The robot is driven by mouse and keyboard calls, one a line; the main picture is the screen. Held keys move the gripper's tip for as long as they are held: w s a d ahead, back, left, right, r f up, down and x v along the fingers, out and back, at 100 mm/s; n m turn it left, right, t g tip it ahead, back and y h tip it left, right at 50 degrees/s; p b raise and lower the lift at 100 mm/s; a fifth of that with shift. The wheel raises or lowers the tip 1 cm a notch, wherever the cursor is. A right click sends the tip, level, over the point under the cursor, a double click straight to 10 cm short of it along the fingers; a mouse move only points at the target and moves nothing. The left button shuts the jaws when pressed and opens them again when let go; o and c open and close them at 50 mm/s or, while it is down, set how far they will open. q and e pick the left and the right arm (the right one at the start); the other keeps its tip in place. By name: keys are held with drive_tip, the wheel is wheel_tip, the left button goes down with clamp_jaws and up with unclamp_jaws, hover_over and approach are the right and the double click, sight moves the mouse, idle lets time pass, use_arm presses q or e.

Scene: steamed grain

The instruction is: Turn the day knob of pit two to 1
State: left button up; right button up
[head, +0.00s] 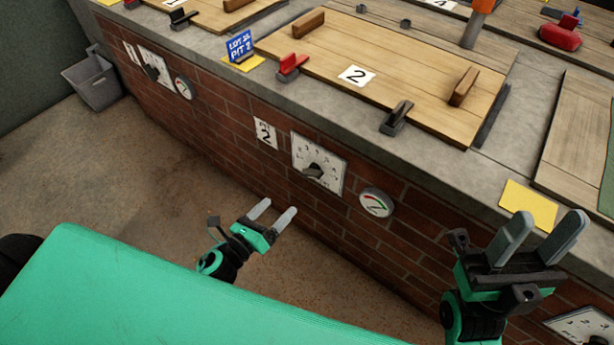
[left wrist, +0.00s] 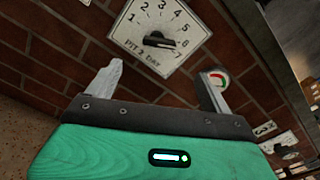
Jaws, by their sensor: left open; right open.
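The pit two day knob (head: 314,170) is a dark knob on a white square dial plate (head: 328,155), on the brick front under the lid marked 2. In the left wrist view, the plate (left wrist: 133,32) reads "PIT 2 DAY" with numbers 1 to 7, and the knob (left wrist: 158,41) points right, toward about 6 or 7. My left gripper (head: 272,213) is open and empty, below and left of the dial, apart from it. Its fingers also show in the left wrist view (left wrist: 162,72), with the dial beyond them. My right gripper (head: 545,230) is open and empty at the right.
A round gauge (head: 376,202) sits right of the dial, and a number 2 card (head: 265,134) left of it. The stone ledge (head: 430,165) overhangs above. Another dial (head: 150,68) is at far left, and one (head: 585,328) at lower right. The floor (head: 120,165) is clear.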

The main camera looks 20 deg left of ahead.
sight(308, 176)
use_arm(q)
drive_tip(key=x, duration=1.3)
drive_tip(key=shift+w, duration=0.2)
drive_tip(key=c, duration=1)
